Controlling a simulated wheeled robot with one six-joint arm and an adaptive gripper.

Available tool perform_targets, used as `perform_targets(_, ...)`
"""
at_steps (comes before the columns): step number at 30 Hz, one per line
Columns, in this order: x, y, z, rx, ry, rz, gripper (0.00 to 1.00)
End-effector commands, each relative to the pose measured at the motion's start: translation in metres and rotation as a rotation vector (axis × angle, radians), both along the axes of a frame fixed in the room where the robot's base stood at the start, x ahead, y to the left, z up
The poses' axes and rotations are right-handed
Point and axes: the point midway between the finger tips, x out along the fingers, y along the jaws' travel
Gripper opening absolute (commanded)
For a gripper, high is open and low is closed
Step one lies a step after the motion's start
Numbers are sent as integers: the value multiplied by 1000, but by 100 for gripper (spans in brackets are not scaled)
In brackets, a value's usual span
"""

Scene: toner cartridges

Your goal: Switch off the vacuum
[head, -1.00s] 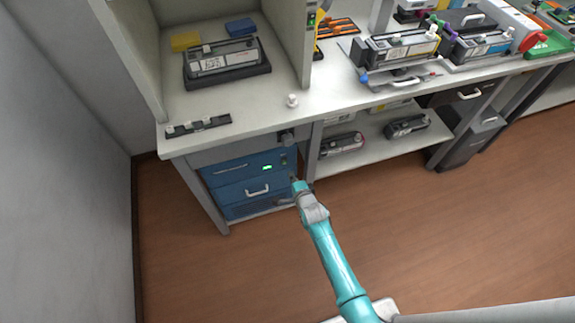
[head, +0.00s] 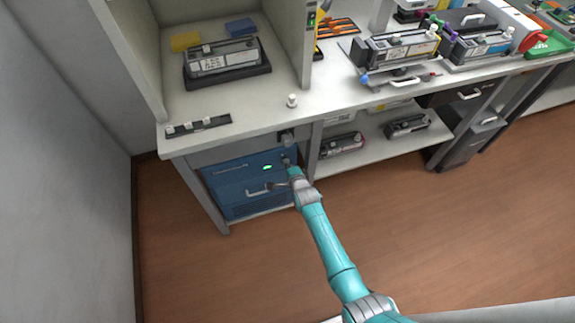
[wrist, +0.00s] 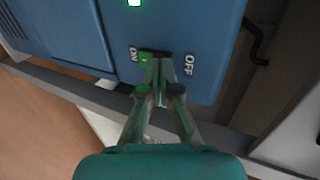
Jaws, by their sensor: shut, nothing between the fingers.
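The vacuum is a blue unit (head: 230,192) under the left end of the bench, with a white handle on its front. A small green lamp (head: 267,167) glows on its face; it also shows at the top edge of the wrist view (wrist: 133,3). In the wrist view a rocker switch (wrist: 147,55) sits between the printed words ON and OFF, with green showing on the ON side. My gripper (wrist: 161,68) is shut and empty, its fingertips at the switch and partly hiding its middle and OFF side. Contact cannot be told. My gripper also shows in the head view (head: 289,168).
The bench top (head: 255,122) overhangs the vacuum. A shelf (head: 365,147) with cartridges lies to the right. A dark cable or hook (wrist: 258,42) hangs beside the vacuum. The floor (head: 430,215) in front is clear.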

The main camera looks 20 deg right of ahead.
Motion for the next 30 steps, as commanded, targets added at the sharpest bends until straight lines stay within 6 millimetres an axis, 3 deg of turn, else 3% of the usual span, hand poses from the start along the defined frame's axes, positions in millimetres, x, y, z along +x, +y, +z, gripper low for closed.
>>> perform_targets(30,1,0,17,0,-1,0,0)
